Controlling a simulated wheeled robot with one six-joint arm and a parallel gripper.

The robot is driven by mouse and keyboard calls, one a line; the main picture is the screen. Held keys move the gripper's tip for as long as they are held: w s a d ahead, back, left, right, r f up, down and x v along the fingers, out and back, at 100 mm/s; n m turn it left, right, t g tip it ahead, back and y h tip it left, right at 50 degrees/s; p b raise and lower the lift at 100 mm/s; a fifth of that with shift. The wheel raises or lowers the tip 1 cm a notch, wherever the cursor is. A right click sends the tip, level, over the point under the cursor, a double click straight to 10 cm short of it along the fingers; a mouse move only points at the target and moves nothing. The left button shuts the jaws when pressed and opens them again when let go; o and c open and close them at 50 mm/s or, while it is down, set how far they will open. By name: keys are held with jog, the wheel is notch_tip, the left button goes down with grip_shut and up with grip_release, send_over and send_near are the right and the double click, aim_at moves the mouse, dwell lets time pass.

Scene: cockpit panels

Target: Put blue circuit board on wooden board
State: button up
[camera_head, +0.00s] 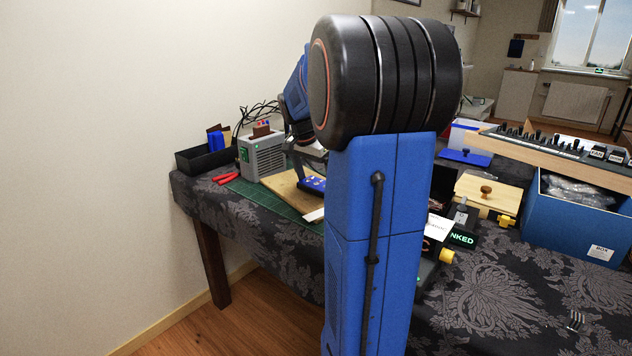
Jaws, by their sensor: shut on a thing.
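The wooden board (281,186) lies on the green mat on the table, left of my large blue arm link, which hides its right part. The blue circuit board (312,185) shows at the right of the visible wood, under my gripper (309,168). My gripper is shut on the blue circuit board. The arm link partly hides both the gripper and the circuit board. I cannot tell whether the circuit board touches the wood or is held just above it.
A grey box (262,157) and a black tray (199,158) stand behind the wooden board. Red pliers (226,179) lie at the left on the green mat (262,197). A blue box (575,222) and a wooden box (486,193) stand right of my arm.

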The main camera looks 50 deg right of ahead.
jog(key=shift+f, duration=0.25)
jog(key=o, duration=0.9)
jog(key=shift+f, duration=0.1)
jog(key=v, duration=1.2)
jog(key=s+a+f+n+t+y, duration=0.1)
jog(key=s+a+f+n, duration=0.4)
jog(key=a, duration=0.5)
jog(key=s+a+f+n+t+y, duration=0.1)
jog(key=s+a+f+n+t, duration=0.1)
jog(key=s+a+f+n, duration=0.3)
jog(key=s+a+f+n+t+y, duration=0.1)
jog(key=s+a+f+n, duration=0.5)
jog(key=s+a, duration=0.5)
jog(key=a+n, duration=0.1)
jog(key=a, duration=0.5)
jog(key=shift+t, duration=0.3)
